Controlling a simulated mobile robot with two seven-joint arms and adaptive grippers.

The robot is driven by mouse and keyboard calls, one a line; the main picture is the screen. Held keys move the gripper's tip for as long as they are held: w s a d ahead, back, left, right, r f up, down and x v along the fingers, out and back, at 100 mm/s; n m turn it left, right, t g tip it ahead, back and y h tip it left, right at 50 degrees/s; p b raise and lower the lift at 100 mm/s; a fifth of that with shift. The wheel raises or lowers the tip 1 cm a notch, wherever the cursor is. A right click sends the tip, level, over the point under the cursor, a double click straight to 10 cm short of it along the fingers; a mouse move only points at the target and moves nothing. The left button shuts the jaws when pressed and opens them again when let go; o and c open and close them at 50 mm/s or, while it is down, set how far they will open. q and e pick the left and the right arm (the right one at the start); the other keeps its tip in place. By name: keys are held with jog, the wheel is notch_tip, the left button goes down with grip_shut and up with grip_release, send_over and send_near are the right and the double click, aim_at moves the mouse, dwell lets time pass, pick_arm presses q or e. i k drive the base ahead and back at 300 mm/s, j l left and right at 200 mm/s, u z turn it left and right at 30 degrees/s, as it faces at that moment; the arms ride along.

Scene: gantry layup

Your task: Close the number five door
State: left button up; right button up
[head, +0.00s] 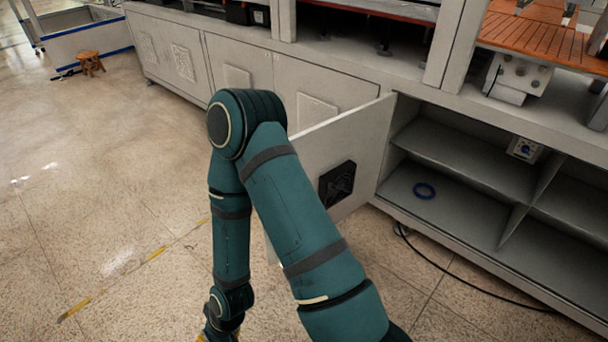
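One cabinet door (372,135) stands open in the head view, swung out from the long grey cabinet (450,98). It carries a black square vent (338,184). No number is readable on it. The open compartment (455,190) to its right shows shelves and a divider. One teal arm of mine crosses in front of the door and hides its left part. Its elbow is raised and its forearm hangs down to the bottom edge. Whether it touches the door I cannot tell.
A black cable (465,278) lies on the floor. A wooden stool (90,63) stands far left. The left floor (90,190) is clear.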

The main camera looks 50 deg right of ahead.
aim_at(346, 151)
jog(key=i+u, duration=0.1)
jog(key=i, duration=1.35)
jog(key=i+z, duration=0.25)
jog(key=z, duration=0.15)
jog(key=i+j+z, duration=0.15)
jog(key=i+z, duration=0.25)
jog(key=i+j+z, duration=0.15)
jog(key=z, duration=0.25)
jog(key=i+j+z, duration=0.1)
jog(key=z, duration=0.35)
jog(key=i+j+z, duration=0.1)
jog(key=z, duration=0.35)
jog(key=i+j+z, duration=0.15)
jog(key=z, duration=0.3)
jog(key=i+j+z, duration=0.15)
jog(key=z, duration=0.25)
jog(key=i+j+z, duration=0.1)
jog(key=z, duration=0.3)
jog(key=j+z, duration=0.4)
jog(key=i+j+z, duration=0.2)
jog(key=j+z, duration=0.2)
